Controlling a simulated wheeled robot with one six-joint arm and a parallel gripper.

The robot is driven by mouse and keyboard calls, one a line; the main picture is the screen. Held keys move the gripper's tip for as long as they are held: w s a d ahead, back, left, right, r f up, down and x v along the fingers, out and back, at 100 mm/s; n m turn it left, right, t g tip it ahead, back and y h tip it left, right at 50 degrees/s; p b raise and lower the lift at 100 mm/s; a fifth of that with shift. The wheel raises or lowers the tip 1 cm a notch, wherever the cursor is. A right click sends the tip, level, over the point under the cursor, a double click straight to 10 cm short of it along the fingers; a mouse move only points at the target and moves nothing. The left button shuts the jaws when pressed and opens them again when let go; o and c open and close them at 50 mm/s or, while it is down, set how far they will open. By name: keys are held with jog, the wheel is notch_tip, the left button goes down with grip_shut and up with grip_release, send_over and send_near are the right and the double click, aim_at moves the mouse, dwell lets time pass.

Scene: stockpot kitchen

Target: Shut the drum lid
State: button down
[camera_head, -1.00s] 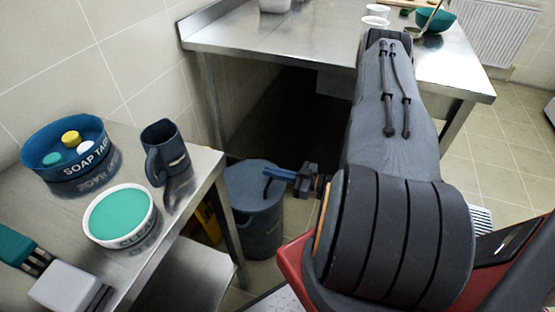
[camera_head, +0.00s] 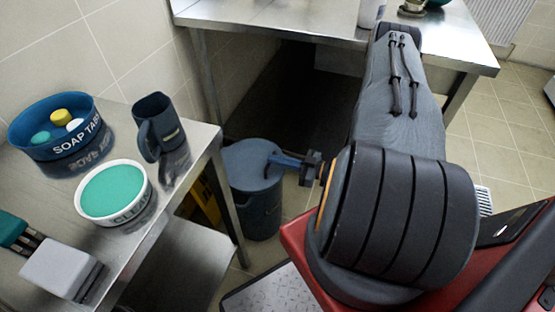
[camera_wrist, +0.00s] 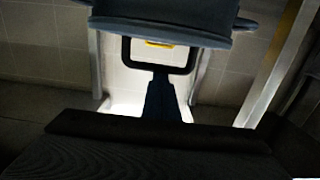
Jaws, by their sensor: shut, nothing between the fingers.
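The drum (camera_head: 262,208) is a blue-grey bin on the floor between the two steel tables. Its round lid (camera_head: 246,156) shows as a disc over the drum's top; I cannot tell whether it sits fully down. My gripper (camera_head: 271,158) is shut and empty, reaching in from the right at the lid's right side. In the wrist view, my gripper's blue fingers (camera_wrist: 160,88) point at a dark squared loop (camera_wrist: 128,52) below a curved blue-grey body (camera_wrist: 160,22). The fingers overlap the loop's lower bar; contact is not clear.
The left steel table (camera_head: 145,232) stands close beside the drum. It holds a blue soap tub (camera_head: 55,138), a dark mug (camera_head: 160,128), a white bowl with green contents (camera_head: 114,194) and a pale block (camera_head: 60,268). Another steel table (camera_head: 285,20) stands behind.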

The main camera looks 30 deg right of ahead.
jog(key=shift+f, duration=0.85)
jog(key=shift+d+r+p, duration=0.1)
jog(key=shift+r+p, duration=0.45)
jog(key=shift+p, duration=0.05)
notch_tip(320, 180, up, 5)
jog(key=p, duration=0.3)
jog(key=s+d+f+b, duration=0.3)
jog(key=s+d+f, duration=0.3)
jog(key=s, duration=0.1)
jog(key=w+d+r+g+h+p, duration=0.1)
jog(key=w+d+r+g+h, duration=0.15)
jog(key=w, duration=0.45)
jog(key=w+d+r+g+h+p, duration=0.1)
jog(key=w+d+r+h, duration=0.1)
jog(key=w+r+h, duration=0.3)
jog(key=w+a+r+m+g+h, duration=0.2)
jog(key=w+r+m+g+h, duration=0.15)
jog(key=r, duration=0.65)
jog(key=s+a+r+m+g+p, duration=0.1)
jog(key=s+a+r+m+g, duration=0.1)
jog(key=s+a+r, duration=0.7)
jog(key=s+a+r+m+g+p, duration=0.1)
jog(key=s+a+r+g, duration=0.3)
jog(key=s+a+r, duration=0.5)
jog(key=s+a+m, duration=0.1)
jog(key=s+a, duration=0.2)
jog(key=s, duration=0.2)
jog(key=shift+r+m, duration=0.3)
jog(key=shift+m, duration=0.05)
